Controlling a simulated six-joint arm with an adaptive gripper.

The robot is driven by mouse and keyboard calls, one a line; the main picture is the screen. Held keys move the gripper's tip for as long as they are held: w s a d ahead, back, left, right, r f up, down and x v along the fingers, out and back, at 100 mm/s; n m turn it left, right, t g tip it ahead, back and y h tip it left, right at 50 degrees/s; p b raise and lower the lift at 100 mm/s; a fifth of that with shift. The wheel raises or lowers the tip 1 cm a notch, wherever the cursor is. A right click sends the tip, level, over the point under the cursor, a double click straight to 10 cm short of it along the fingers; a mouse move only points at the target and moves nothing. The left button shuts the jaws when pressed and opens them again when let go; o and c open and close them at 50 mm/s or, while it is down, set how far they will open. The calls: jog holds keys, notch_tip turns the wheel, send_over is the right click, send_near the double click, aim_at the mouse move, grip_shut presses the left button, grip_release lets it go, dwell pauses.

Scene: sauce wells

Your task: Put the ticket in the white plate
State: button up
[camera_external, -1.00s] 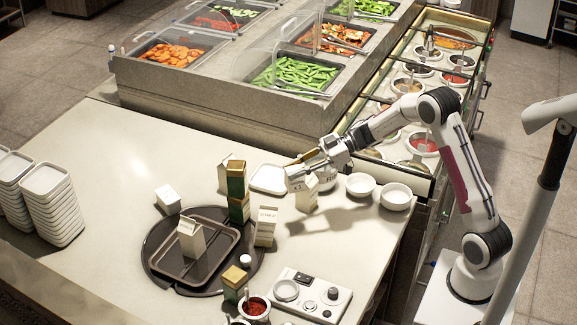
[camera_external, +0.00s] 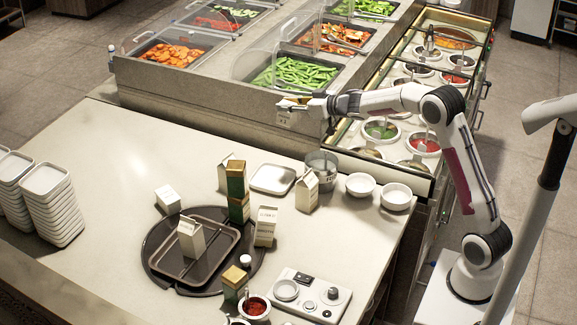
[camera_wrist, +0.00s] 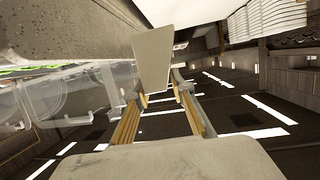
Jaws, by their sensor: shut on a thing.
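My gripper (camera_external: 284,104) is raised in front of the food bar, above and beyond the counter's back part. It is shut on the ticket (camera_external: 285,118), a small pale slip with faint marks. In the wrist view the ticket (camera_wrist: 155,62) shows as a pale panel at the fingertips (camera_wrist: 161,92) of my gripper. A square white plate (camera_external: 272,179) lies flat on the counter, below the gripper in the picture, and looks empty. More square white plates (camera_external: 52,212) stand stacked at the left.
A clear container (camera_external: 322,163) and white bowls (camera_external: 361,185) are at the right. A dark round tray (camera_external: 160,270) holds a rectangular tray. The counter's left middle is clear.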

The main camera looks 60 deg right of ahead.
jog(key=d+m+h, duration=0.2)
jog(key=d, duration=0.1)
jog(key=d+r+m+h, duration=0.1)
jog(key=shift+w+d+g+h, duration=0.25)
jog(key=shift+d+g+h, duration=0.1)
jog(key=shift+g+h, duration=0.05)
jog(key=shift+d+f+m+h, duration=0.15)
jog(key=shift+d+m+h, duration=0.15)
jog(key=shift+d+h, duration=0.1)
jog(key=shift+d+f+m+g+h, duration=0.45)
jog(key=shift+d+m+g+h, duration=0.15)
jog(key=shift+m+h, duration=0.1)
notch_tip(320, 180, down, 6)
jog(key=a+m+g+h, duration=0.1)
jog(key=m+g+h, duration=0.1)
jog(key=m+h, duration=0.1)
jog(key=w+a+f, duration=0.1)
jog(key=a+f, duration=0.1)
jog(key=a, duration=0.4)
jog(key=w+a+f, duration=0.2)
jog(key=a, duration=0.4)
jog(key=shift+a+f, duration=0.2)
